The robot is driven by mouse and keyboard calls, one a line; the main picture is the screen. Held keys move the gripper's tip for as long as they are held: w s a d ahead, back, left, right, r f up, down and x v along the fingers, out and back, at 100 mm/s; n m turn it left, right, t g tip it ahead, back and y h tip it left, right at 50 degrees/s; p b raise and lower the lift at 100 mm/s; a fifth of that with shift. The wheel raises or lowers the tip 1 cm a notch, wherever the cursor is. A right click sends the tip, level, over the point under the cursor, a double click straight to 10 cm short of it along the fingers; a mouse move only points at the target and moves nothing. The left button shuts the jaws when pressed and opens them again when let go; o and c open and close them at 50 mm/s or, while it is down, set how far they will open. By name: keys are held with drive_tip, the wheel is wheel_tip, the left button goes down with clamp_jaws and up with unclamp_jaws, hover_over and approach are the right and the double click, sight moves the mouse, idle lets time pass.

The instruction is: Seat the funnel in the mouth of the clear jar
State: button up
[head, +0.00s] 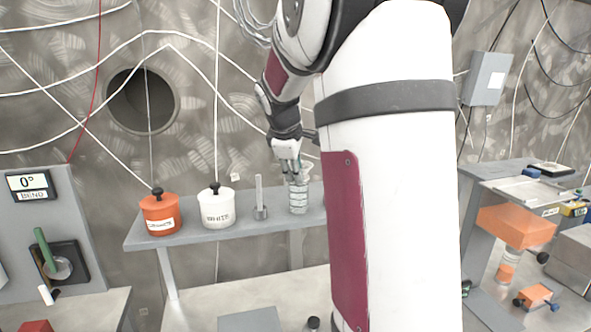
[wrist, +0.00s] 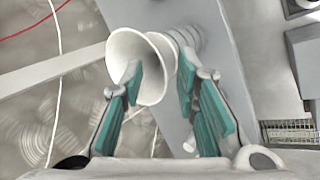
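A white funnel (wrist: 117,50) shows large in the wrist view, its flared mouth turned towards the camera and lower left. The clear jar (head: 298,198) stands upright on the grey shelf in the head view; its ridged side shows partly behind the funnel in the wrist view (wrist: 190,40). In the head view the funnel (head: 299,168) is a small pale shape at the jar's top. My gripper (wrist: 157,73) has teal-padded fingers, one overlapping the funnel's mouth, the other just right of the funnel. A gap shows between the fingers. How deep the funnel's stem sits is hidden.
On the grey shelf (head: 190,243) left of the jar stand a grey upright post (head: 260,200), a white canister (head: 216,207) and an orange canister (head: 160,214). My arm hides the shelf's right end. Cables hang along the back wall.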

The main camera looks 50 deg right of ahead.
drive_tip(key=v, duration=1.1)
drive_tip(key=shift+r, duration=0.3)
drive_tip(key=shift+a, duration=0.1)
drive_tip(key=s+a+f+m+y, duration=0.2)
drive_tip(key=s+a+f, duration=0.2)
drive_tip(key=a, duration=0.5)
drive_tip(key=s+a+f+m+t+y+b, duration=0.1)
drive_tip(key=s+a+f+y, duration=0.1)
drive_tip(key=s+a+f, duration=0.2)
drive_tip(key=s+a+f+m+t+y+b, duration=0.1)
drive_tip(key=s+a+f, duration=0.3)
drive_tip(key=a, duration=1.2)
drive_tip(key=s+m+y, duration=0.1)
drive_tip(key=s, duration=0.3)
drive_tip(key=shift+s+f+m, duration=0.15)
drive_tip(key=shift+s+m, duration=0.15)
drive_tip(key=shift+s, duration=0.05)
